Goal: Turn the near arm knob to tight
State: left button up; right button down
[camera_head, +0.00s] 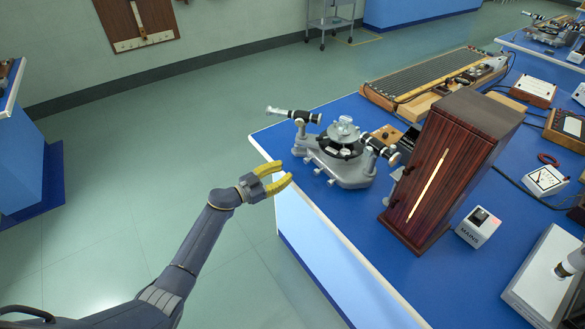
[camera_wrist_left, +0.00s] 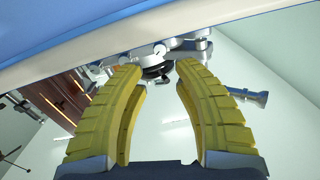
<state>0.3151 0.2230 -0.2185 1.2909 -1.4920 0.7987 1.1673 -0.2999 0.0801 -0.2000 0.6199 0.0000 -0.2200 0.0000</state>
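The spectrometer (camera_head: 348,169) stands on the blue bench near its left edge, with a grey base, a dark round table and two arm tubes. Small silver knobs (camera_head: 318,171) stick out on its side facing my left gripper. Which one is the near arm knob, and how tight it is, I cannot tell. My left gripper (camera_head: 287,172) has yellow fingers, is open and empty, and hangs just off the bench edge, apart from the knobs. In the left wrist view, a round silver knob (camera_wrist_left: 160,50) shows beyond and between the fingertips (camera_wrist_left: 160,68).
A tall dark wooden cabinet (camera_head: 447,165) stands right of the spectrometer, with a white MAINS box (camera_head: 478,227) beside it. A long ribbed apparatus (camera_head: 430,75) lies behind. The floor left of the bench (camera_head: 400,302) is clear around my left arm.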

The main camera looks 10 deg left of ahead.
pick_arm(q)
jog(key=shift+v, duration=0.95)
jog(key=shift+o, duration=0.3)
